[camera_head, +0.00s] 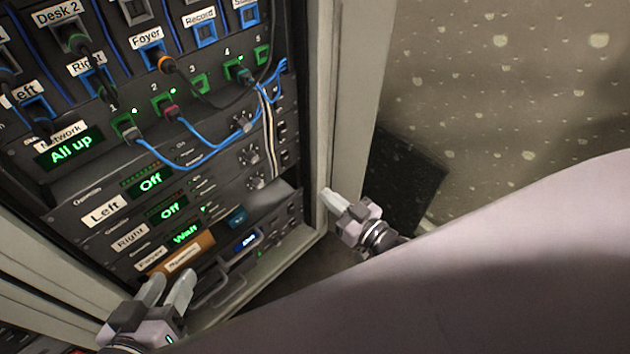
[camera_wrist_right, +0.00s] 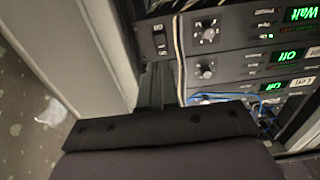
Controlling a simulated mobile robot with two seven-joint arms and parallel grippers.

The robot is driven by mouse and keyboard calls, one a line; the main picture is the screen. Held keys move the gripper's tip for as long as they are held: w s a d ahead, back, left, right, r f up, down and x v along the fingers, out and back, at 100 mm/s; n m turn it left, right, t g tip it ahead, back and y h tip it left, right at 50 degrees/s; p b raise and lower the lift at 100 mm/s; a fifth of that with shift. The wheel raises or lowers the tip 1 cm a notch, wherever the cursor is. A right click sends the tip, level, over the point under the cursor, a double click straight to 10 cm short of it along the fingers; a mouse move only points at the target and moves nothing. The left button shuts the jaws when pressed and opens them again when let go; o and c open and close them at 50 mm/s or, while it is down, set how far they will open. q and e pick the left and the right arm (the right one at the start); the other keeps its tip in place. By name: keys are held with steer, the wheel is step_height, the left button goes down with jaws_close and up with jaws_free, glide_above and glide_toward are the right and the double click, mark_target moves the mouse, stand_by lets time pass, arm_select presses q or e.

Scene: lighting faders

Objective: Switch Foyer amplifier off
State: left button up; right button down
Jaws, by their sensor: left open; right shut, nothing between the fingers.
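The Foyer amplifier (camera_head: 150,259) is the lowest of three labelled amplifiers in the rack; its green display (camera_head: 186,234) reads "Wait". In the right wrist view, which is upside down, the same display (camera_wrist_right: 300,14) shows at top right. A dark rocker switch (camera_wrist_right: 160,40) sits at the end of that row beside a round knob (camera_wrist_right: 208,35); its position is not clear. My right gripper (camera_head: 330,198) is shut and empty beside the rack's right post; its fingertips (camera_wrist_right: 160,68) appear just below the switch in the wrist view. My left gripper (camera_head: 168,288) is open and empty at lower left.
The Left (camera_head: 103,211) and Right (camera_head: 130,238) amplifiers both read "Off". Blue patch cables (camera_head: 205,160) and pale cables (camera_head: 268,135) hang across the rack front. The pale right post (camera_head: 345,100) stands beside my right gripper. A handled unit (camera_head: 240,270) lies below the amplifiers.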

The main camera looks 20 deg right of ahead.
arm_select(q)
steer(key=shift+a+r, duration=0.1)
steer(key=shift+a, duration=0.15)
arm_select(e)
steer(key=shift+v, duration=1.15)
